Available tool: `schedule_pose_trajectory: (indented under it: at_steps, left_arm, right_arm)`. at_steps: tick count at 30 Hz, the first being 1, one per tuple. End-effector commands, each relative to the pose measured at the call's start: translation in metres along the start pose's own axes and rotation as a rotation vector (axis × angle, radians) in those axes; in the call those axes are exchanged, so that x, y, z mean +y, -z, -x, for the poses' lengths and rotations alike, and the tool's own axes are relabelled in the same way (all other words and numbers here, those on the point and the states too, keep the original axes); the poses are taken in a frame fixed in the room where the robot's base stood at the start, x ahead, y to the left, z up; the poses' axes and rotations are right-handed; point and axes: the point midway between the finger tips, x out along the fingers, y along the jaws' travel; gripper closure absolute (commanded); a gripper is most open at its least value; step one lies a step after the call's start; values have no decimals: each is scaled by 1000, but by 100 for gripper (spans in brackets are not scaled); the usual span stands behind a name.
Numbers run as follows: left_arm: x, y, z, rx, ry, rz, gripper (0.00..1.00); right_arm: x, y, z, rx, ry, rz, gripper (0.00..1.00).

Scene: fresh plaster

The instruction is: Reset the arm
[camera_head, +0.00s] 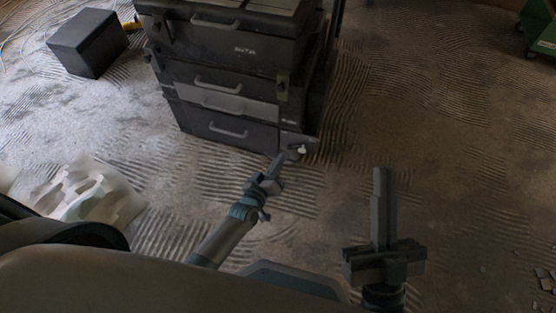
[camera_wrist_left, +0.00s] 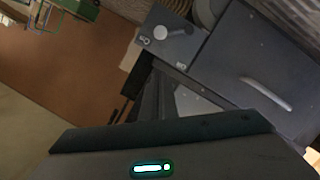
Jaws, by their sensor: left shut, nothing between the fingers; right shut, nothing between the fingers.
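My left gripper (camera_head: 277,167) is in the lower middle of the head view, its arm reaching up from the lower left. Its fingers are shut with nothing between them, and the tip appears close to the lower right corner of the dark tool cabinet (camera_head: 228,109). Whether it touches the cabinet I cannot tell. My right gripper (camera_head: 382,205) is further right, pointing up the picture over bare floor, shut and empty. In the left wrist view the gripper's dark housing (camera_wrist_left: 165,150) fills the bottom, and the cabinet's drawer front with a handle (camera_wrist_left: 266,94) shows at the right.
A black box (camera_head: 88,43) stands left of the cabinet. A pale sheet with cut-out shapes (camera_head: 88,192) lies at the left. A green wheeled object (camera_head: 540,27) is at the top right corner. The ridged floor right of the cabinet is mostly clear, with small debris (camera_head: 543,280) at lower right.

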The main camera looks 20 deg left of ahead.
Motion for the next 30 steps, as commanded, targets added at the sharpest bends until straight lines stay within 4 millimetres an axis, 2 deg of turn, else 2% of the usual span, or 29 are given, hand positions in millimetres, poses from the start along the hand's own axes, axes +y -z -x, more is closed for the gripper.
schedule_pose_trajectory:
  at_steps: [6, 24, 28, 30]
  left_arm:
    - [0, 0, 12, 0, 0, 0, 100]
    - [1, 0, 13, 0, -1, -1, 100]
    - [9, 4, 17, 11, -17, -16, 100]
    - [20, 8, 24, 25, -38, -38, 100]
  right_arm:
    - [-4, -6, 4, -43, 0, -8, 100]
    - [-4, -6, 4, -41, 0, -7, 100]
    - [-4, -6, 4, -41, 0, -7, 100]
    - [-4, -6, 4, -41, 0, -8, 100]
